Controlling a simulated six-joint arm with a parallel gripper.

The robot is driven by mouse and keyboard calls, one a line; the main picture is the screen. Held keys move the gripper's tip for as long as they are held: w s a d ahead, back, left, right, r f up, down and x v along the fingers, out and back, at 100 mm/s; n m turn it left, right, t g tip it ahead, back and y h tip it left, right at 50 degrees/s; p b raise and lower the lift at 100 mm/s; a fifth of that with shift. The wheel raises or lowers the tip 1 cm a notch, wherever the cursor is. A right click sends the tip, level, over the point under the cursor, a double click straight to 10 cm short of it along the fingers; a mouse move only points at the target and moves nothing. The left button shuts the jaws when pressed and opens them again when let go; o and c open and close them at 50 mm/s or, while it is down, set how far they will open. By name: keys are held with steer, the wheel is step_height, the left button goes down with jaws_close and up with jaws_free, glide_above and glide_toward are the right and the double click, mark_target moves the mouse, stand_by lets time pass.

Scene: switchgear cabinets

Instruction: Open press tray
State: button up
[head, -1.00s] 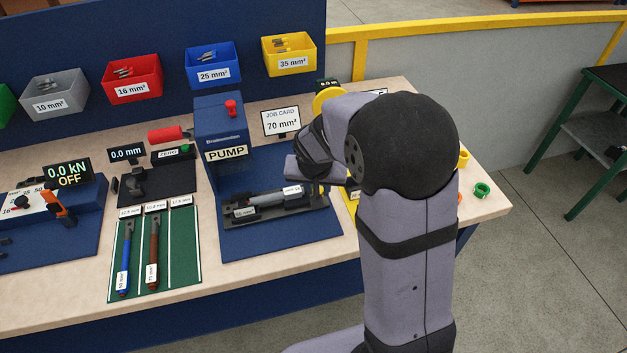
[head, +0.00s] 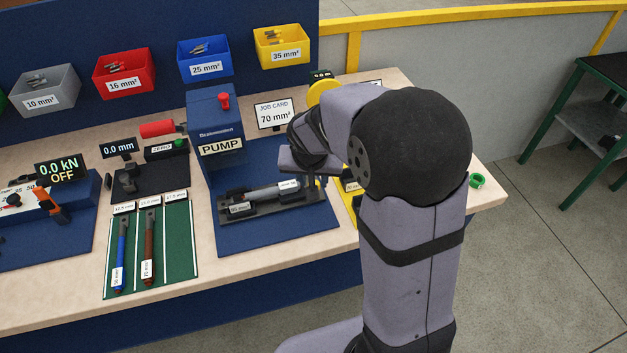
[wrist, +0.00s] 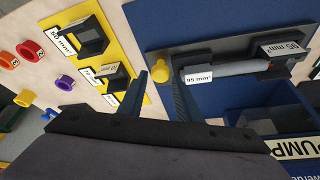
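The press tray (head: 252,209) is a dark bar-shaped holder on the blue base in front of the blue pump (head: 215,120). It holds a grey cylinder between end blocks labelled 95 mm². In the wrist view, the tray (wrist: 215,83) lies to the right of my fingers, and a yellow round knob (wrist: 161,68) is at its near end. My gripper (wrist: 160,78) is open, with one finger on each side of the knob in the picture. Whether the fingers touch the knob cannot be told.
A yellow mat (wrist: 100,55) with black die blocks lies beside the blue base. Several coloured rings (wrist: 65,82) lie beyond it. A job card reading 70 mm² (head: 275,114) stands behind. A green striped mat (head: 180,250) with blue and brown rods lies at left.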

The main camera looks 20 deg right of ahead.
steer(key=shift+b+v, duration=0.45)
steer(key=shift+v, duration=2.45)
steer(key=s+f+n+g, duration=0.1)
steer(key=s+f, duration=0.1)
steer(key=s, duration=0.1)
steer(key=s+a+f+n+g, duration=0.1)
steer(key=s+f+n, duration=0.1)
steer(key=s, duration=0.1)
steer(key=s+f+n+y, duration=0.1)
steer(key=s+f+n, duration=0.1)
steer(key=s, duration=0.1)
steer(key=shift+s+a+f+g, duration=0.2)
steer(key=shift+s+a+g, duration=0.1)
steer(key=shift+g, duration=0.1)
steer(key=s+f+g, duration=0.1)
steer(key=s+f, duration=0.1)
steer(key=s, duration=0.7)
steer(key=shift+s+d+m+y, duration=0.25)
steer(key=shift+m+y, duration=0.05)
steer(key=shift+y, duration=0.1)
